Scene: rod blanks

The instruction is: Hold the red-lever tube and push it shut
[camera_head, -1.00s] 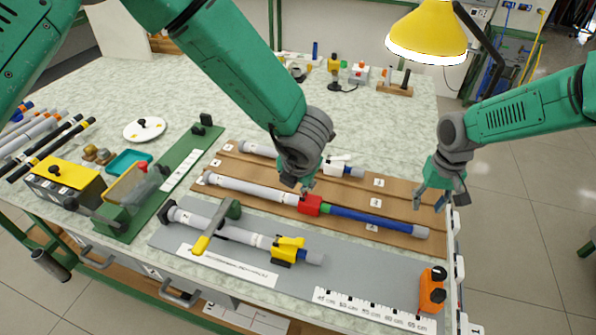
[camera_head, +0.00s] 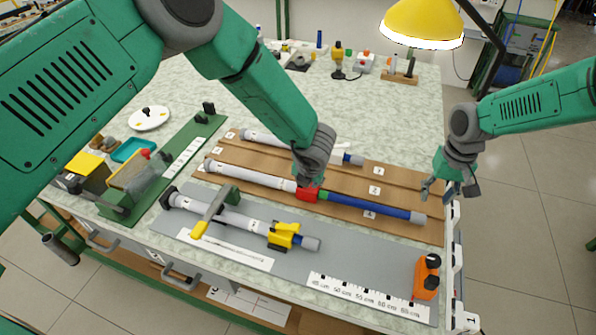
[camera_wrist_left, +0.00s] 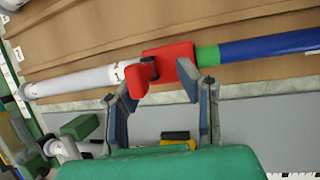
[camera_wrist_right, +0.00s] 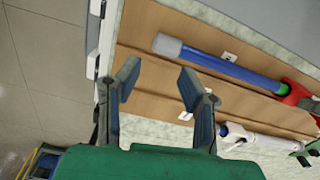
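The red-lever tube (camera_head: 250,181) lies in the middle slot of a brown board, a white-grey sleeve at left and a blue rod (camera_head: 370,208) at right. Its red lever clamp (camera_head: 307,194) sits at the joint, beside a green band (camera_wrist_left: 207,56). My left gripper (camera_head: 308,183) is right over the clamp. In the left wrist view its fingers (camera_wrist_left: 152,92) are apart near the clamp's two ends; contact is unclear. My right gripper (camera_head: 449,188) is open and empty over the board's right edge, near the blue rod's grey end (camera_wrist_right: 167,46).
A yellow-lever tube (camera_head: 240,222) lies on the grey mat in front, under a green clamp with a yellow handle (camera_head: 208,215). Another tube (camera_head: 262,137) lies in the back slot. An orange block (camera_head: 427,278) and a ruler (camera_head: 365,298) are at front right. A yellow lamp (camera_head: 423,25) hangs above.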

